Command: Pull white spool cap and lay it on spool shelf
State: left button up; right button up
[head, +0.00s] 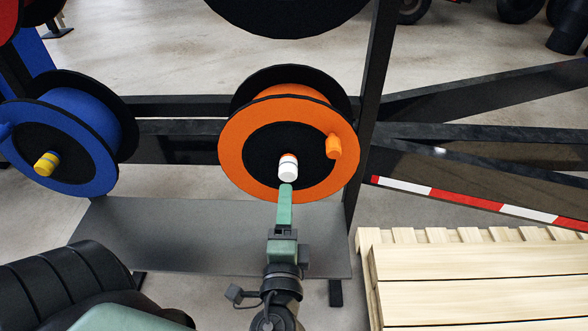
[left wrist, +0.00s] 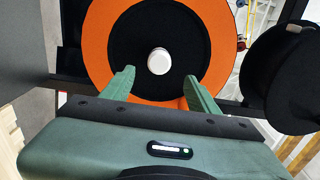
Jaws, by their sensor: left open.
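The white cap (head: 287,173) sits at the hub of the orange spool (head: 236,150), on a short peg with an orange band. In the left wrist view the white cap (left wrist: 158,61) stands against the spool's black centre. My left gripper (head: 286,187) is just below and in front of the cap in the head view. In the left wrist view its two green fingers (left wrist: 160,75) are spread, with the cap between and slightly beyond their tips. I see no contact. The grey spool shelf (head: 130,235) lies below the spools, its visible top bare. My right gripper is not in view.
A blue spool (head: 85,110) with a yellow cap (head: 47,163) hangs at the left. An orange knob (head: 334,146) sticks out from the orange spool's face. A black upright post (head: 372,90) and a wooden pallet (head: 475,275) stand to the right.

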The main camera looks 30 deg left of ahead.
aim_at(288, 177)
pick_arm(q)
jog(key=p+x, duration=0.2)
jog(key=x, duration=0.5)
jog(key=shift+w+a+p, duration=0.15)
jog(key=shift+w+p, duration=0.1)
jog(key=shift+p, duration=0.15)
jog(key=shift+w+a, duration=0.4)
jog(key=shift+w, duration=0.25)
jog(key=shift+f, duration=0.1)
dwell(0.5)
grip_shut()
